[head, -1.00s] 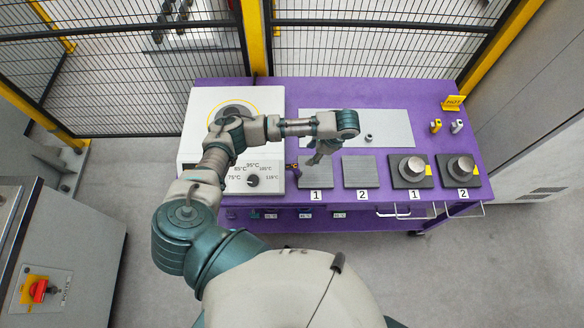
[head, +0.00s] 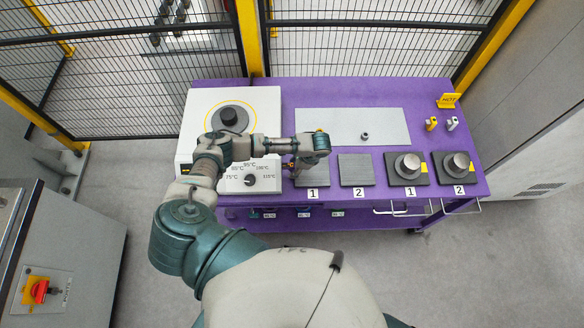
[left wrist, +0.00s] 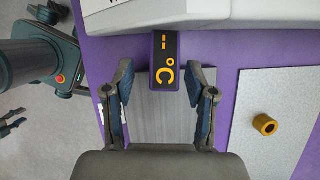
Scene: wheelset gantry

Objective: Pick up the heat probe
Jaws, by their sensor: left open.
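The heat probe (left wrist: 166,62) is a dark block with purple sides and a yellow °C display. In the left wrist view it lies beside the white heater's edge, in line with the gap between my fingers. In the head view a small dark and orange part of it (head: 292,168) shows beside the heater's front. My left gripper (left wrist: 160,72) is open, with one finger on each side of the probe in the picture; I see no contact. In the head view my wrist hides most of this gripper. A dark gripper, seemingly my right one (left wrist: 11,123), is cut off at the left edge.
The white heater (head: 190,132) with a temperature dial stands left on the purple table (head: 440,110). Grey plates 1 (head: 312,182) and 2 (head: 356,170) lie right of it. A small ring (left wrist: 265,124) stands on the pale sheet. Two metal cylinders (head: 409,163) sit further right.

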